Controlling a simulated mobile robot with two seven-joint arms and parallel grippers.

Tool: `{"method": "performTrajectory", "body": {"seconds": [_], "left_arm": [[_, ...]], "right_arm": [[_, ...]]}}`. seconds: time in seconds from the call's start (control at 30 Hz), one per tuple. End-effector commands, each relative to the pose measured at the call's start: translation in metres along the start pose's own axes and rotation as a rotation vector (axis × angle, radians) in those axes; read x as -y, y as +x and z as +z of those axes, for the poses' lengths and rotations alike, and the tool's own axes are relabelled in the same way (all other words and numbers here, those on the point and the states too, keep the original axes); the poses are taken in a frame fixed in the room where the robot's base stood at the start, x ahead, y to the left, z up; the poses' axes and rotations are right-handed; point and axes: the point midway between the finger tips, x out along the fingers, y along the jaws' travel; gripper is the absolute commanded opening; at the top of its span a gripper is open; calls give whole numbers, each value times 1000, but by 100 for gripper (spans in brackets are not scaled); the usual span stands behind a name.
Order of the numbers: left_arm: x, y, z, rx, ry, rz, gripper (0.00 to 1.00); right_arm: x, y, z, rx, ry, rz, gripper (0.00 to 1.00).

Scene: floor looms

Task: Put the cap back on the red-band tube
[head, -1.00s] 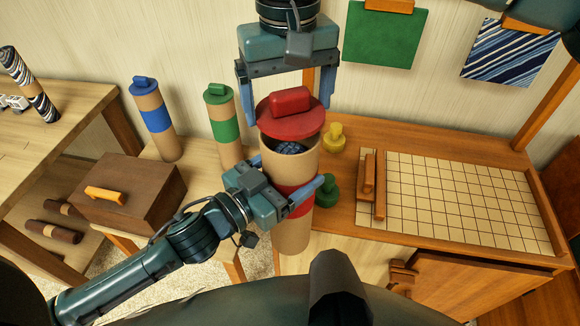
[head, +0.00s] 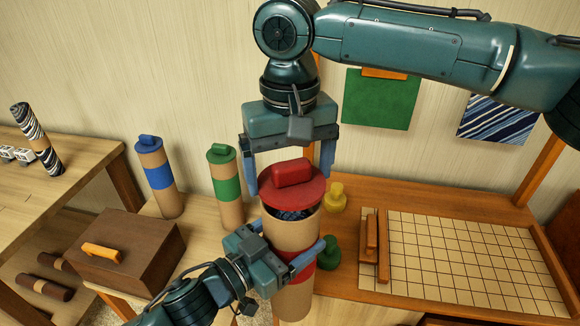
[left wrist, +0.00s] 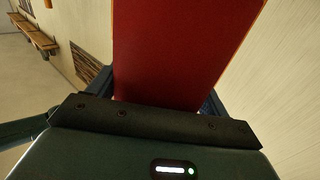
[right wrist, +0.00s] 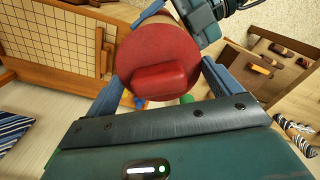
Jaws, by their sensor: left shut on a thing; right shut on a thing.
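The red-band tube (head: 293,233) is a tan cardboard cylinder standing upright with a red band (head: 302,270). My left gripper (head: 285,243) is shut around it at the band; the red surface (left wrist: 180,50) fills the left wrist view. The red cap (head: 308,190), a disc with a block-shaped knob (head: 293,173), is above the tube's mouth. My right gripper (head: 290,176) is shut on the cap, with a finger on either side of it. Part of the mouth and dark blue cloth (head: 293,214) show below the cap's front edge. The cap (right wrist: 155,50) also shows in the right wrist view.
A blue-band tube (head: 157,176) and a green-band tube (head: 226,186) stand capped to the left, behind a brown box (head: 135,250). A yellow peg (head: 336,198) and a green peg (head: 328,253) stand close to the right. A gridded board (head: 450,255) lies further right.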

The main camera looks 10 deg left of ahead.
Motion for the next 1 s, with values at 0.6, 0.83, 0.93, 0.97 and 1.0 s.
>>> {"method": "performTrajectory", "body": {"seconds": [0.6,0.83,0.93,0.97,1.0], "left_arm": [[0,0,-2,-5,1,1,36],[0,0,-2,-5,1,1,36],[0,0,-2,-5,1,1,36],[0,0,-2,-5,1,1,36],[0,0,-2,-5,1,1,36]], "right_arm": [[0,14,0,0,0,0,68],[0,15,0,0,0,-1,68],[0,17,0,1,0,-1,68],[0,18,0,1,0,-1,68],[0,19,0,1,0,-1,68]]}}
